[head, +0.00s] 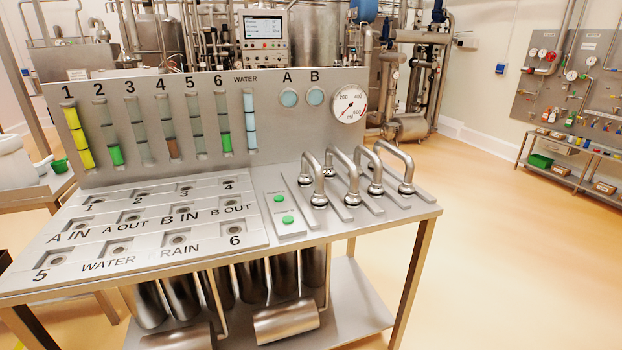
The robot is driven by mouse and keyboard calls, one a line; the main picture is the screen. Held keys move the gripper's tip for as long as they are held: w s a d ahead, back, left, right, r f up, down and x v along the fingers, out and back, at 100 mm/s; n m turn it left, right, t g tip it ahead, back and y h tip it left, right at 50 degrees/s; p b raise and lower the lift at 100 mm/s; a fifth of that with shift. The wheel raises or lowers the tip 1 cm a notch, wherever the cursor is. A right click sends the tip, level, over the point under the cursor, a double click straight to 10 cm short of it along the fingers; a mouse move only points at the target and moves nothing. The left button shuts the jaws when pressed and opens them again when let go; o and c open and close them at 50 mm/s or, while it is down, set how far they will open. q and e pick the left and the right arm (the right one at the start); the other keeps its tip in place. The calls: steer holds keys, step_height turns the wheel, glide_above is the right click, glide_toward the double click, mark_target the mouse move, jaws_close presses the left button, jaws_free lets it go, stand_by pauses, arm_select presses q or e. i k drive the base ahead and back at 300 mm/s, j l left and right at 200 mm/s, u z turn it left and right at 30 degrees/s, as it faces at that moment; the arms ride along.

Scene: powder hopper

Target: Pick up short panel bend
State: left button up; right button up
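Several U-shaped steel bends stand upright in a row at the right end of the steel panel table. The leftmost bend (316,170) looks smaller than the rightmost bend (407,171). Two more bends stand between them, one of them at the middle left (352,176). I cannot tell for sure which one is called short. Their ends rest on ball-like fittings on narrow strips. The flat port panel (140,226) to their left has labelled square ports, with no bend on them. Neither of my grippers is in view.
A strip with two green buttons (288,220) lies between ports and bends. Behind stands an upright panel (175,125) with level tubes and a gauge (349,104). Steel cylinders (286,323) sit below the tabletop. The floor to the right (500,230) is clear.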

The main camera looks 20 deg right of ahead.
mark_target(320, 200)
steer(key=i+l+z, duration=0.1)
steer(key=i+l, duration=0.15)
steer(key=l, duration=0.15)
steer(key=i+l+z, duration=0.1)
steer(key=i+l, duration=0.15)
steer(key=l, duration=0.15)
steer(key=i+l+z, duration=0.1)
steer(key=i+l, duration=0.15)
steer(key=l, duration=0.15)
